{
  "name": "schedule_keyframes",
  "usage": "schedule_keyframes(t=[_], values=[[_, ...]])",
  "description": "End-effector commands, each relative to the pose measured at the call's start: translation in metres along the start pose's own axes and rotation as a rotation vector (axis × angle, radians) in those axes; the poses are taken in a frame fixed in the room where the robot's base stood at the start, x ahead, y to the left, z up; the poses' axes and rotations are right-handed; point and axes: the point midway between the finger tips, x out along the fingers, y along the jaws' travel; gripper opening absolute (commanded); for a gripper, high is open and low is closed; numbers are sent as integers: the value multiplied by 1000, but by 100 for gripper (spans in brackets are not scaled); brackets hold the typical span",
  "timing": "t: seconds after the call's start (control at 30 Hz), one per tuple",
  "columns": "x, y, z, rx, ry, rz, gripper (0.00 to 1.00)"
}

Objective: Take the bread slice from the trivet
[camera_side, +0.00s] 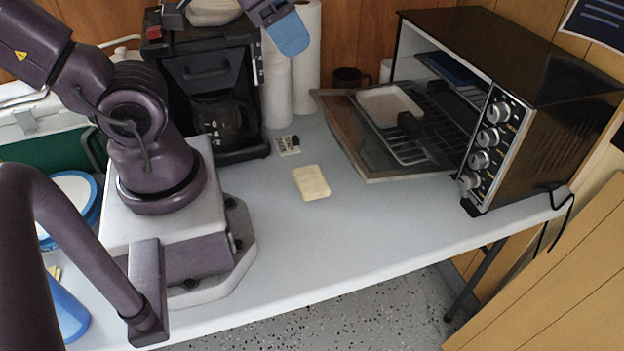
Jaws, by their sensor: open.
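A pale yellow, slice-shaped slab that looks like the bread slice (311,182) lies flat on the grey table, in the middle of the side view. No trivet shows under it; it seems to rest directly on the table top. I cannot make out a trivet elsewhere. My gripper (287,32) is at the top edge of the side view, high above the table and well apart from the slice. It is open, with one blue fingertip showing; the rest is cut off by the frame. I see nothing held in it.
A toaster oven (545,90) stands at right, its glass door (345,130) lowered, with a white tray (390,104) at its opening. A coffee maker (205,90) and paper rolls (306,60) stand behind. The table (370,225) is clear around the slice's front and right.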

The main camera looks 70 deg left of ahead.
Motion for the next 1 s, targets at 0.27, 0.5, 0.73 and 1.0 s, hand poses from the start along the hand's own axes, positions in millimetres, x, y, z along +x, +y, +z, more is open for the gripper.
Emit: schedule_keyframes(t=[0.27,0.5,0.73,1.0], values=[[0,0,0,0,0,0,74],[2,5,0,21,-13,11,74],[47,33,9,168,-245,49,74],[113,64,30,498,-598,-19,74]])
